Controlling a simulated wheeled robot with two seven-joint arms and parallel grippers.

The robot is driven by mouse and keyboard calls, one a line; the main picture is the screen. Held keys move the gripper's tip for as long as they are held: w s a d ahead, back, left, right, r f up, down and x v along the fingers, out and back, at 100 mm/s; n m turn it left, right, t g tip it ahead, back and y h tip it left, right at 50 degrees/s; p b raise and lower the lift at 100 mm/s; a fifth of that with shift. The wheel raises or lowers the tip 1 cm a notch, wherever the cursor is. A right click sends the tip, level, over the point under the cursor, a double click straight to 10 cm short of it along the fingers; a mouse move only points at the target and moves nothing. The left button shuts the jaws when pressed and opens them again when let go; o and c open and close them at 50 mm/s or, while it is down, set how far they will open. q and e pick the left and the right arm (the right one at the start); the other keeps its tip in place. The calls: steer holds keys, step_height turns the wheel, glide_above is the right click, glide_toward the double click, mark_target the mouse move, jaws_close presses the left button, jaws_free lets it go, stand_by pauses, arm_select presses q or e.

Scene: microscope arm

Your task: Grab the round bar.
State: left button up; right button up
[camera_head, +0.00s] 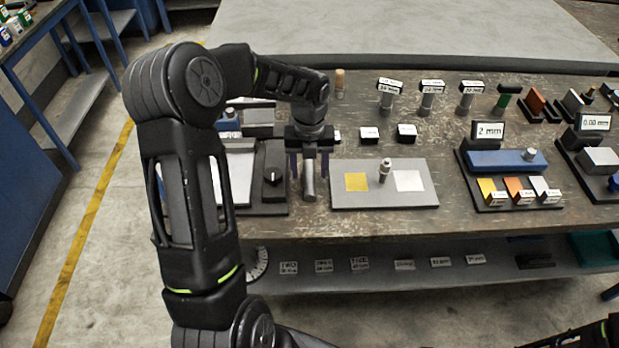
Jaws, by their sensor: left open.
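A short grey round bar (309,186) stands near the front edge of the table, left of the light grey plate. My left gripper (310,168) points down over it, with its two dark fingers open on either side of the bar. Several other grey cylinders with labelled tops, such as this one (428,103), stand farther back. My right gripper is not in view; only a dark piece of my arm shows at the bottom right corner.
Right of the bar lies the light grey plate (423,201) with a yellow square, a pale square and a small upright peg. A black block with a knob (273,178) is close on the left. A blue gauge (507,160) with coloured blocks stands farther right.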

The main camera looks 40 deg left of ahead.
arm_select(q)
steer(key=shift+f, duration=1.35)
jaws_close()
stand_by(0.8)
